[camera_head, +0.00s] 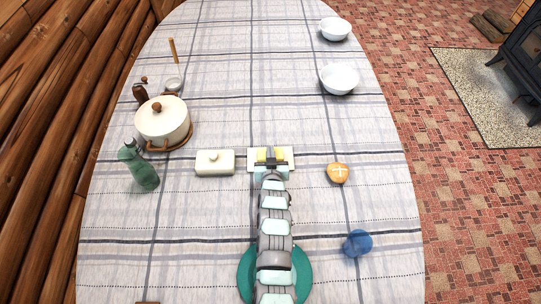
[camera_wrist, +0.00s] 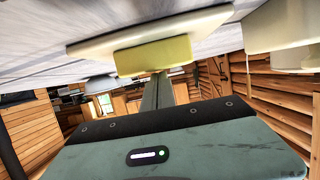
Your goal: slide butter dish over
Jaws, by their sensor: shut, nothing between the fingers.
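The butter dish's cream rectangular base (camera_head: 288,165) lies on the cloth near the middle of the table, with a yellow butter block (camera_head: 262,155) on it. Both the base (camera_wrist: 95,47) and the butter (camera_wrist: 150,55) show at the top of the wrist view, which is upside down. The cream lid with a knob (camera_head: 215,163) sits apart on the cloth, to the left. My gripper (camera_head: 270,156) is shut and empty, its fingertips at the butter block and partly covering it. In the wrist view the fingers (camera_wrist: 159,82) end at the butter's edge. I cannot tell whether they touch.
Left are a green bottle (camera_head: 140,168) and a lidded pot (camera_head: 162,122). Right are a round bread roll (camera_head: 338,173) and a blue object (camera_head: 357,243). Two white bowls (camera_head: 339,79) stand at the far right. Cloth beyond the dish is clear.

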